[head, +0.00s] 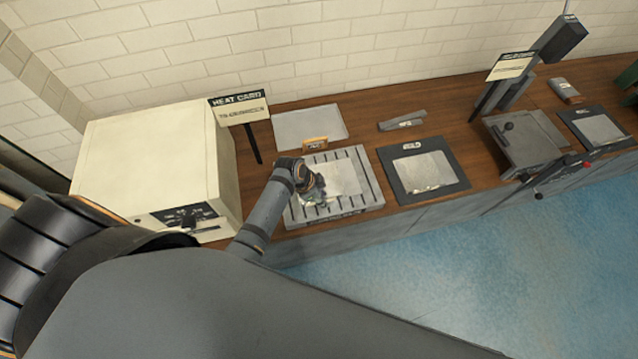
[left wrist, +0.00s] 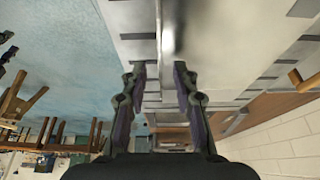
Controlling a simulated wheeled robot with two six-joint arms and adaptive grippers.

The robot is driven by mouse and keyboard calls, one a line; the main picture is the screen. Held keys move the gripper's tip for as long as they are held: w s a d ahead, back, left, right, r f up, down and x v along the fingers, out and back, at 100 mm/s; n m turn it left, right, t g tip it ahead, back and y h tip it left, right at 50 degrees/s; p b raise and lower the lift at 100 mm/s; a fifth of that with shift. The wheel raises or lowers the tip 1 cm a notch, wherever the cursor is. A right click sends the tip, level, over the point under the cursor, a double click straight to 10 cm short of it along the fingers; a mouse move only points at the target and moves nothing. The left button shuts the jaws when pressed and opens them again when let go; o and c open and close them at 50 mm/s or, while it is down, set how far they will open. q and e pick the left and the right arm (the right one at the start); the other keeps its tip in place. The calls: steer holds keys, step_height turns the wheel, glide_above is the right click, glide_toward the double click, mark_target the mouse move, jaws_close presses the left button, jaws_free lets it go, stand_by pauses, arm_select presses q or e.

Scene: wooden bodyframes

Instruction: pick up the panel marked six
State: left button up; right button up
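No mark of six can be read on any panel. A pale sheet-like panel (head: 348,179) lies on a grey slotted plate (head: 372,200) at the middle of the bench. My left gripper (head: 314,194) is at the left part of this plate, beside the panel. In the left wrist view my left gripper (left wrist: 160,72) has its two fingers apart, with a pale grey surface (left wrist: 152,45) beyond and between them. I cannot tell if the fingers touch the panel. Another pale panel (head: 423,172) lies in a black frame to the right. My right gripper is not in view.
A cream oven-like box (head: 150,160) stands left, beside a "HEAT CARD" sign (head: 240,106). A grey tray (head: 310,126) and a small orange-brown block (head: 315,144) lie behind the plate. A grey press (head: 525,140) with a lever stands right. Blue floor (head: 470,270) is clear in front.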

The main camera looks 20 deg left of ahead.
arm_select(q)
jaws_close()
steer(key=shift+w+r, duration=0.1)
stand_by(0.5)
